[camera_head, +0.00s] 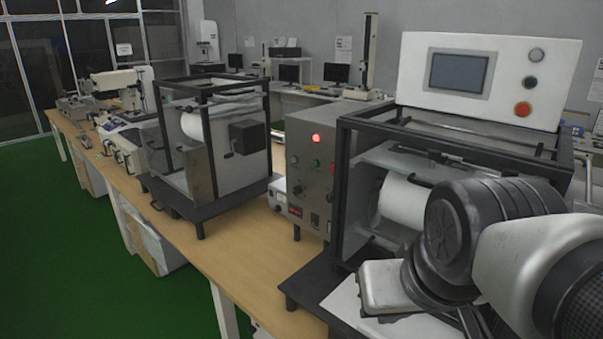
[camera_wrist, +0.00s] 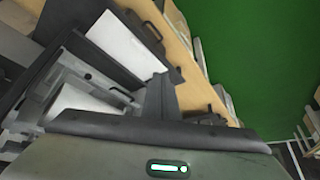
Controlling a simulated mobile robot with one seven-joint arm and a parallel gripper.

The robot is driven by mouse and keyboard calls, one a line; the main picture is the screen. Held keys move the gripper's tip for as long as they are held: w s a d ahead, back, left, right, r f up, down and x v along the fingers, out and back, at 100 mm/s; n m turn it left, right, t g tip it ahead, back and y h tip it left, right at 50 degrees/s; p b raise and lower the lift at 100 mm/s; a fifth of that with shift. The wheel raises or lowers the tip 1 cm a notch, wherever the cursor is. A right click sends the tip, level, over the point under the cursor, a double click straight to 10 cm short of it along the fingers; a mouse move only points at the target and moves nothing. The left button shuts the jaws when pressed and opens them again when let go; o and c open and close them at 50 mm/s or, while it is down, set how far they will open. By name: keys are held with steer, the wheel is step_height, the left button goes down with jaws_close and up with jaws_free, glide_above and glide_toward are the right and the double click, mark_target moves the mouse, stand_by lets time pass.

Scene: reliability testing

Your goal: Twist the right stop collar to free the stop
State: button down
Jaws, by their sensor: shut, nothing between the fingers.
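My gripper (camera_wrist: 160,85) shows in the wrist view as a dark, shut pair of fingers with nothing between them. In the head view my arm covers the lower right, in front of the black-framed test machine (camera_head: 345,190). A white roll (camera_head: 402,200) lies inside this machine and also shows in the wrist view (camera_wrist: 72,100), left of my fingers. I cannot make out the right stop collar or the stop in either view; my arm and hand hide part of the machine.
A grey control box (camera_head: 308,165) with a lit red lamp adjoins the machine. A second framed machine (camera_head: 205,150) stands farther left on the wooden bench (camera_head: 240,265). A screen panel (camera_head: 490,75) tops the near machine. Green floor (camera_head: 60,220) is open in front of the bench.

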stand_by(0.3)
